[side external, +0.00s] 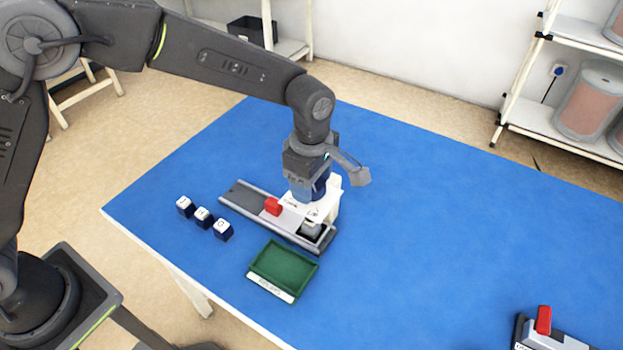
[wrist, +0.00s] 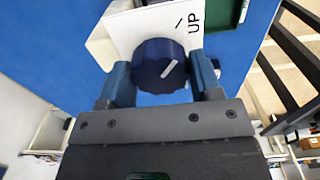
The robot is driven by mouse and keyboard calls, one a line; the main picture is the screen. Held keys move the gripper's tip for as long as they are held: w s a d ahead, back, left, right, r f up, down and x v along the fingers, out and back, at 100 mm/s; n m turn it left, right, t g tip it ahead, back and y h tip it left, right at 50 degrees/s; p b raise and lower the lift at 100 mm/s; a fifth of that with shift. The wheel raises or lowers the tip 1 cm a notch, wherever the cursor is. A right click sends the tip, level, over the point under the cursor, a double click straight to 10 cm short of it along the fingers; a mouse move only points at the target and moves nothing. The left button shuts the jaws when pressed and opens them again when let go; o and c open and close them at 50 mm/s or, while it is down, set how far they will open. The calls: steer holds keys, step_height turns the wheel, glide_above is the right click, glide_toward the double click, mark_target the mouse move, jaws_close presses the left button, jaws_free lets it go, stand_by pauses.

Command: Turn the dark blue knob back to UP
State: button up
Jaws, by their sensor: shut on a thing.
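The dark blue knob (wrist: 152,62) sits on a white housing (wrist: 118,30), and a white pointer line on its face slants up and right. The word UP (wrist: 194,16) and a short slanted tick are printed on the white face above and right of the knob. My gripper (wrist: 160,80) is shut on the knob, with one blue finger on either side of it. In the side external view my gripper (side external: 318,190) is over the white housing (side external: 333,205) and hides most of the knob.
A grey rail (side external: 244,196) with a red block (side external: 273,207) runs beside the housing. A green tray (side external: 284,268) lies in front. Dark blue cubes with white tops (side external: 203,216) stand left. A red lever (side external: 544,320) is at bottom right. The table's right side is mostly clear.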

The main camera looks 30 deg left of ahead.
steer(key=o, duration=0.9)
steer(key=shift+r, duration=0.1)
step_height(320, 180, up, 14)
steer(key=shift+f, duration=0.15)
stand_by(0.4)
